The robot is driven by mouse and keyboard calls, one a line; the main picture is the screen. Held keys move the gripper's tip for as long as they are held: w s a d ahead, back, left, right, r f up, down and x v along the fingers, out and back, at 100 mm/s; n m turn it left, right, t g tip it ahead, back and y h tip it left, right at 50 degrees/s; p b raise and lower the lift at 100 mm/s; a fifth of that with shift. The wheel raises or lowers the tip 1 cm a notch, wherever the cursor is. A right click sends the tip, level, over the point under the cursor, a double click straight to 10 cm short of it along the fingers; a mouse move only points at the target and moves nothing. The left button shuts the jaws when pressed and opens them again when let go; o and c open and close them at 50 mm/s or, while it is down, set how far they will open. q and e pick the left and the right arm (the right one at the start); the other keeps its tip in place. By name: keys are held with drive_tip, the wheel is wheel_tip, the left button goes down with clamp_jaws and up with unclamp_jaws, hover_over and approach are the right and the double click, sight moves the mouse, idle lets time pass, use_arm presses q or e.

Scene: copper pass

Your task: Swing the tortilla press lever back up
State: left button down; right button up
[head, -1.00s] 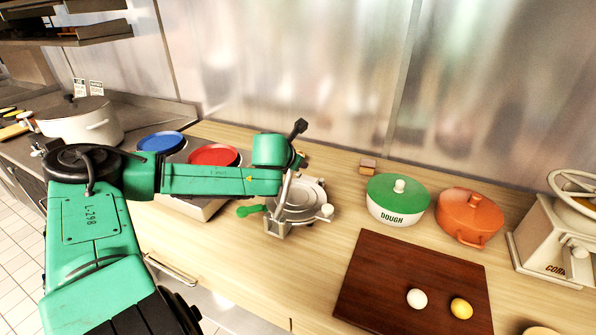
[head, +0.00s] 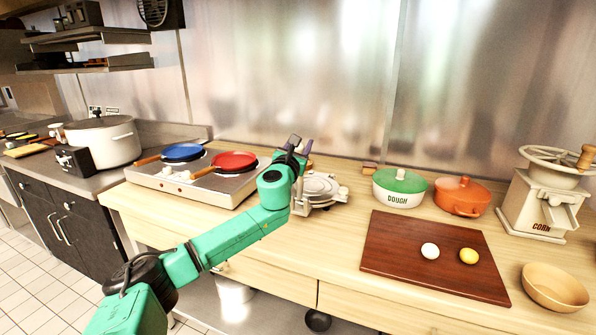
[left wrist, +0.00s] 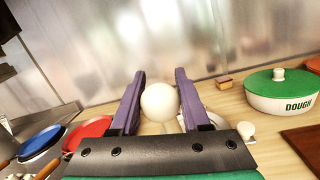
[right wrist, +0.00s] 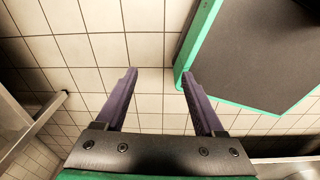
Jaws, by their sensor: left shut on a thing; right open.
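The tortilla press (head: 322,187) stands on the wooden counter, its round metal plate showing just right of my left gripper (head: 297,147). In the left wrist view, my left gripper (left wrist: 158,88) is shut on the white ball knob (left wrist: 160,103) of the press lever, one purple finger on each side. A short piece of the lever shows below the knob; the rest is hidden by the gripper, so its exact tilt is hard to tell. My right gripper (right wrist: 160,85) shows only in the right wrist view, open and empty over the tiled floor.
Left of the press is a burner unit (head: 160,182) with a blue pan (head: 184,152) and a red pan (head: 234,160). Right are the green-lidded dough pot (head: 398,200), an orange pot (head: 462,197), a cutting board (head: 400,262) and a corn mill (head: 545,195).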

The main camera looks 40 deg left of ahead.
sight(295, 150)
use_arm(q)
drive_tip(key=s+t+b, duration=0.1)
drive_tip(key=b, duration=0.3)
drive_tip(key=s+d+t+y+b, duration=0.1)
drive_tip(key=s+b, duration=0.1)
drive_tip(key=b, duration=0.2)
drive_tip(key=s+t+y+b, duration=0.1)
drive_tip(key=s+b, duration=0.1)
drive_tip(key=b, duration=0.2)
drive_tip(key=shift+s+d+f+n+t, duration=0.1)
drive_tip(key=shift+d+f+n+t, duration=0.2)
drive_tip(key=shift+d+f+t, duration=0.1)
drive_tip(key=c, duration=0.6)
unclamp_jaws()
drive_tip(key=shift+o, duration=1)
drive_tip(key=shift+s+r, duration=0.1)
drive_tip(key=shift+s, duration=0.05)
